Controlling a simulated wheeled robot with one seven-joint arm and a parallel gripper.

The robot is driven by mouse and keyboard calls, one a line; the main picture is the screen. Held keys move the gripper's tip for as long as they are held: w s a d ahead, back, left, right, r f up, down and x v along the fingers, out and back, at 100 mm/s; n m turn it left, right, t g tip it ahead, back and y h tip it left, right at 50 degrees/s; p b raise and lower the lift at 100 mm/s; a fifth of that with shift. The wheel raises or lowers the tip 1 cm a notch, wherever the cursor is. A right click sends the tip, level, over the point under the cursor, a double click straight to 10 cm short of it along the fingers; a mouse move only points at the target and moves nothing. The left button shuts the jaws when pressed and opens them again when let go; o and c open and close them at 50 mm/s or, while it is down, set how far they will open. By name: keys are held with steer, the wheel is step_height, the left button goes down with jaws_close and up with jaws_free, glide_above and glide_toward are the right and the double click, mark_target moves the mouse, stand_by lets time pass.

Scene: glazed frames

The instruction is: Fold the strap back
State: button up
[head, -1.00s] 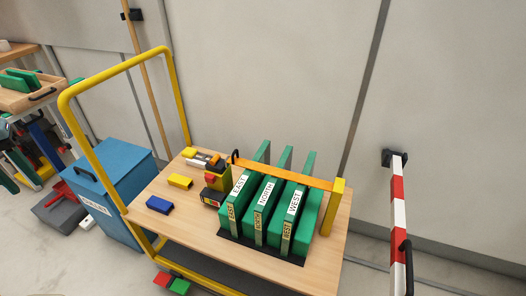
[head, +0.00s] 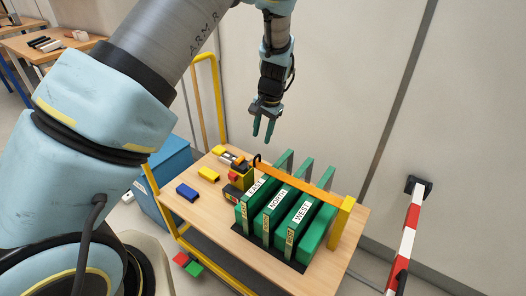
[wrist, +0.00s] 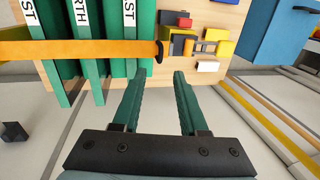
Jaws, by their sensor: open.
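The orange strap (head: 303,185) runs across the tops of the green folders labelled EAST, NORTH and WEST. Its right end meets a yellow post (head: 341,220); its left end is by a black hook (head: 257,161) near a yellow block with a red part (head: 236,177). The wrist view shows the strap (wrist: 85,51) straight and level, ending at the black hook (wrist: 160,51). My gripper (head: 263,139) is open and empty, pointing down above the cart's back left side, apart from the strap. In the wrist view my gripper (wrist: 155,76) has its fingertips just below the hook end.
The folders (head: 273,205) stand upright in a black rack on the wooden cart top (head: 210,220). Blue (head: 187,192) and yellow (head: 209,174) blocks lie to the left. A yellow rail (head: 220,100) rises behind. A red-white barrier (head: 409,235) stands at the right.

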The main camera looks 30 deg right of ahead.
mark_target(257, 156)
steer(key=f, duration=0.3)
steer(key=w+f+p, duration=0.1)
steer(key=f, duration=0.1)
steer(key=a+f+p, duration=0.1)
steer(key=f, duration=0.2)
steer(key=shift+w+f, duration=0.3)
steer(key=shift+f, duration=0.05)
jaws_close()
stand_by(1.0)
